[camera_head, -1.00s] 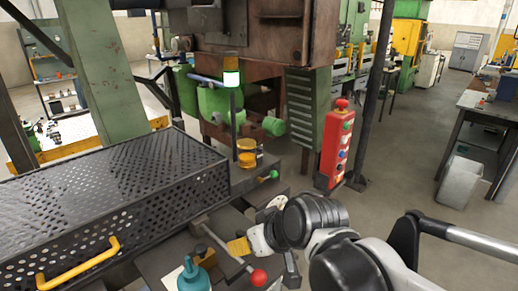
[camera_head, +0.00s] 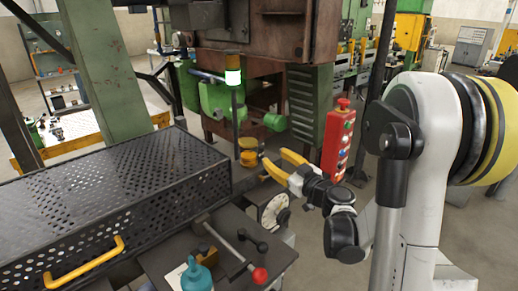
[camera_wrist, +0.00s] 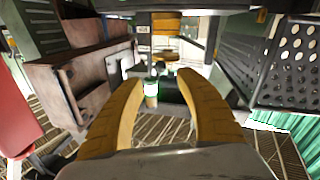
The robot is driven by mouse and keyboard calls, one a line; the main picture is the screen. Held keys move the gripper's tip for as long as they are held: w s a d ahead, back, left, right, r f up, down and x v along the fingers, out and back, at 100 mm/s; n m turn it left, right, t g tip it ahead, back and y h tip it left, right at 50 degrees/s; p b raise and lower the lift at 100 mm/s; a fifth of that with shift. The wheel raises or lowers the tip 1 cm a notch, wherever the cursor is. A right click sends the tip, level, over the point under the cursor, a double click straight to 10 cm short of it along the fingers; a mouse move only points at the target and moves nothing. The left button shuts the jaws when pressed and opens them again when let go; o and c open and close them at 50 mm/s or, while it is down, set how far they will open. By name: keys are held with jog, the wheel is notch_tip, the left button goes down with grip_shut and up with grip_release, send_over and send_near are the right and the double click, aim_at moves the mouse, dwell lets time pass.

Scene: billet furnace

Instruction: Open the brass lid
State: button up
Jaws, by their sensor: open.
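A small brass fitting stands at the right end of the perforated cover, behind the dark ledge. It shows as two stacked pieces, an upper brass piece (camera_head: 248,143) and a lower one (camera_head: 248,158). I cannot tell for certain which piece is the lid. In the wrist view, which looks upside down, brass pieces (camera_wrist: 166,54) show beyond and between the fingertips. My gripper (camera_head: 272,156) has yellow fingers, spread apart and empty, pointing left at the fitting from its right side. In the wrist view my gripper (camera_wrist: 161,79) shows both fingers apart, with nothing between them.
The black perforated cover (camera_head: 135,185) fills the left. A stack light (camera_head: 233,76) on a pole rises right beside the brass fitting. A lever with a red knob (camera_head: 260,275) and a teal bottle (camera_head: 196,276) are in front. A red control box (camera_head: 338,140) stands right.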

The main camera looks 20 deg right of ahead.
aim_at(263, 149)
jog(key=w, duration=0.2)
jog(key=w+a, duration=0.1)
jog(key=w, duration=0.2)
jog(key=w+b, duration=0.1)
jog(key=w, duration=0.2)
jog(key=shift+w+a, duration=0.1)
jog(key=shift+a, duration=0.1)
grip_shut()
